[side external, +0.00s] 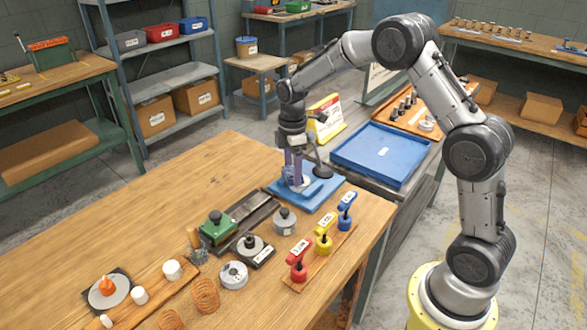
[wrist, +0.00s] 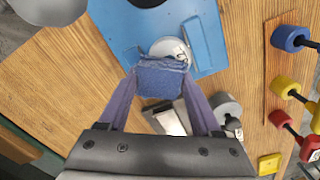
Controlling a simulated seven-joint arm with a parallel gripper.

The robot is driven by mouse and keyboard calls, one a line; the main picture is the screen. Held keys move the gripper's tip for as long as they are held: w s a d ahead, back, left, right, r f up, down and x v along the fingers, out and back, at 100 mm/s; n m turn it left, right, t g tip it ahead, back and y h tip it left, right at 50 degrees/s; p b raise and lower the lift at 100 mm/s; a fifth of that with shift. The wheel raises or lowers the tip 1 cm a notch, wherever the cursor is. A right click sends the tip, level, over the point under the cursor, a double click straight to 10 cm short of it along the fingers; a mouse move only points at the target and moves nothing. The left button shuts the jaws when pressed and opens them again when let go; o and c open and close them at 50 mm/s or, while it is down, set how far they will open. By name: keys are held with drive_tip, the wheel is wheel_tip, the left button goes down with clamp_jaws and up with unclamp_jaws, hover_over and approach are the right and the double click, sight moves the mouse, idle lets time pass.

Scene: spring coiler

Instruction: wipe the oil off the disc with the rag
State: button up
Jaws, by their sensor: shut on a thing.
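My gripper (side external: 293,170) points down over the blue plate (side external: 323,196) at the table's far edge. It is shut on a blue cloth rag (wrist: 160,80), which is bunched between the two purple fingers in the wrist view. A pale grey disc (wrist: 168,47) lies on the blue plate, just beyond the rag in the wrist view and partly hidden by it. The rag is at or just above the disc's near edge; I cannot tell whether they touch. I cannot make out any oil on the disc.
A dark stand (side external: 322,170) rises from the plate beside my gripper. Red, yellow and blue-handled tools (side external: 323,243) stand on a wooden strip to the right. The table's left middle is clear.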

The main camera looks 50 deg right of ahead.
drive_tip(key=shift+w+d, duration=0.1)
drive_tip(key=shift+d, duration=0.65)
drive_tip(key=shift+a, duration=0.8)
drive_tip(key=shift+r, duration=3.5)
